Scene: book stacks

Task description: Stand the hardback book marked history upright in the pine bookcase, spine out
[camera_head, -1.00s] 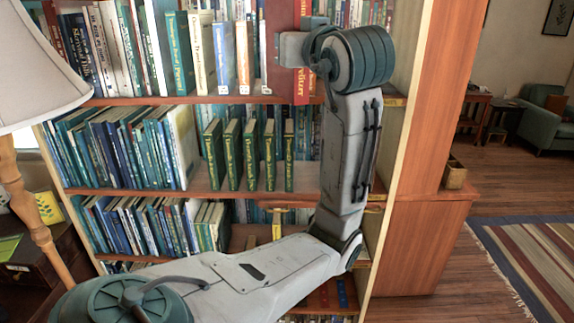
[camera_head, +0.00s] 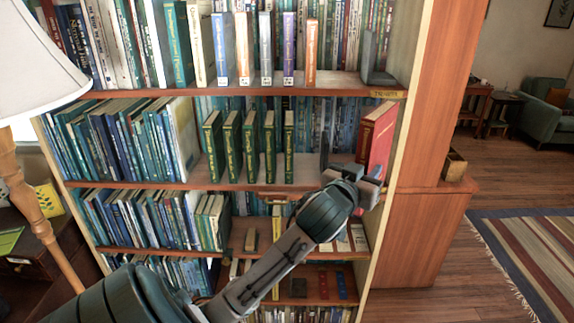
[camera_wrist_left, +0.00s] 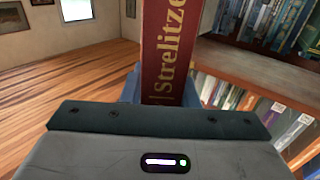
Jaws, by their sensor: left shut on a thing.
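A thick red hardback (camera_head: 377,138) is upright, at the right end of the second visible shelf of the pine bookcase (camera_head: 415,110). In the left wrist view the red book (camera_wrist_left: 168,50) shows gold letters reading "Strelitze", cut off at the top. I see no readable history mark on it. My left gripper (camera_head: 368,180) is shut on the book's lower part, its fingers mostly hidden. The book overlaps the shelf's right end in the picture; I cannot tell how far it is inside or whether it touches the board. My right gripper is not in view.
Several green books (camera_head: 250,147) stand spaced out on the same shelf. A grey bookend (camera_head: 377,58) is on the shelf above. A lamp (camera_head: 30,60) stands at the left.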

